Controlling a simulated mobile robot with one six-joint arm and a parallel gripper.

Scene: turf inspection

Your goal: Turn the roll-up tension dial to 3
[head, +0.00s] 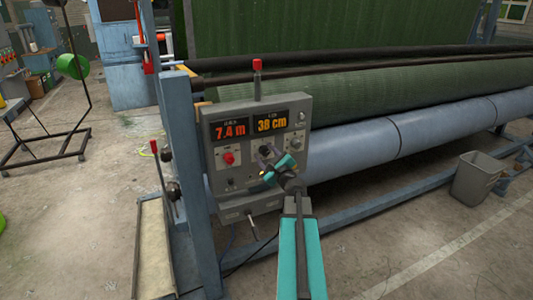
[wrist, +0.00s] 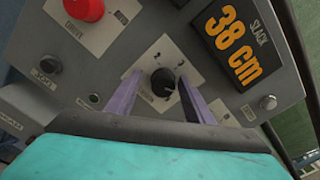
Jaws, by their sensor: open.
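In the head view, the dial (head: 264,151) is low on the grey control panel (head: 210,160), partly behind my gripper. My gripper (wrist: 159,78) is open, its two purple fingers on either side of the dial. A gap shows between each finger and the knob, and I cannot tell how far the tips are from the panel. My gripper (head: 269,158) also shows in front of the panel in the head view.
The panel has a display reading 7.4 m (head: 230,130) and a slack display reading 38 cm (wrist: 233,44). A red drive knob (wrist: 84,8) is near the dial. A red-tipped lever (head: 257,80) rises above the panel. A grey bin (head: 476,178) stands at right.

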